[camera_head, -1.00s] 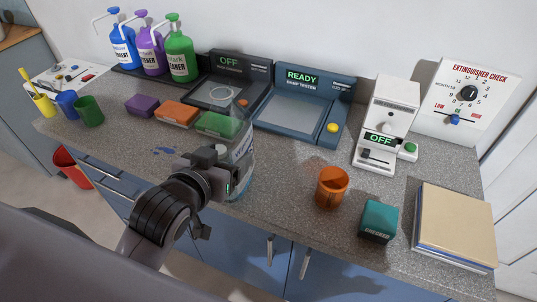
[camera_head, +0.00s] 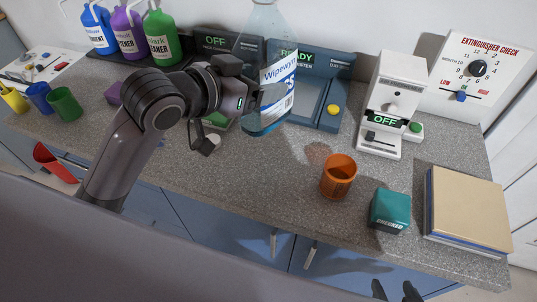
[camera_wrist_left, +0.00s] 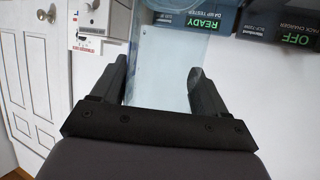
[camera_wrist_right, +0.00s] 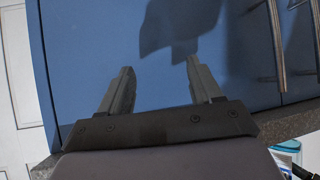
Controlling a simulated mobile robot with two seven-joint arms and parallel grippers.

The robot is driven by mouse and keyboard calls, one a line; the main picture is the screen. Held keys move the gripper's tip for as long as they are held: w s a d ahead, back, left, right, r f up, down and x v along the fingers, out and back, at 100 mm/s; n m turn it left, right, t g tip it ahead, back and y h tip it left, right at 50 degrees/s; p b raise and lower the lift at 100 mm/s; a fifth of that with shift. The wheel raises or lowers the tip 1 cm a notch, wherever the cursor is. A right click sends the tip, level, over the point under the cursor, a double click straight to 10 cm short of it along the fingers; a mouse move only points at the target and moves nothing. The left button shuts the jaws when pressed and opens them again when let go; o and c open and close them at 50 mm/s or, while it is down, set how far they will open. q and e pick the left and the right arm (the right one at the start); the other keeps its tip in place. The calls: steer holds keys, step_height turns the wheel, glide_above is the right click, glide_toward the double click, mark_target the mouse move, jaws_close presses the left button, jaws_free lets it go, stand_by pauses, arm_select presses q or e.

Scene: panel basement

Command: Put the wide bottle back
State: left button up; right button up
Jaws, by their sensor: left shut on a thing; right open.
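The wide bottle (camera_head: 277,85) is clear with bluish liquid low in it and a white and blue label. My left gripper (camera_head: 256,98) is shut on its side and holds it upright in front of the testers. In the left wrist view the pale, see-through bottle (camera_wrist_left: 160,72) lies between the two fingers. My right gripper (camera_head: 396,292) shows at the bottom edge of the head view. It is open and empty, facing the blue cabinet front in the right wrist view (camera_wrist_right: 160,70).
Blue, purple and green pump bottles (camera_head: 160,38) stand at the back left. The damp tester (camera_head: 318,100) reads READY. An orange cup (camera_head: 338,180), a teal box (camera_head: 390,210) and a book stack (camera_head: 468,210) stand at the right. The counter's front middle (camera_head: 260,185) is clear.

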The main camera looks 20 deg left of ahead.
mark_target(255, 26)
arm_select(q)
steer(key=r, duration=0.1)
steer(key=r+m+h, duration=0.1)
steer(key=r, duration=0.1)
steer(key=d+r+m+g+h+b, duration=0.1)
steer(key=shift+w+r, duration=0.3)
steer(key=shift+w, duration=0.1)
steer(key=r, duration=0.1)
steer(key=r+m+g+h, duration=0.1)
steer(key=r, duration=0.1)
steer(key=s+r+m, duration=0.1)
steer(key=shift+a+r+g+h+b, duration=0.3)
steer(key=shift+r+h+b, duration=0.05)
steer(key=shift+r+h, duration=0.05)
steer(key=shift+s+a+r, duration=0.1)
steer(key=shift+s+r, duration=0.15)
steer(key=shift+r, duration=0.2)
step_height(255, 26, down, 20)
steer(key=b, duration=0.2)
steer(key=shift+r+b, duration=0.1)
steer(key=shift+b, duration=0.2)
steer(key=o, duration=1.2)
steer(key=shift+o, duration=0.2)
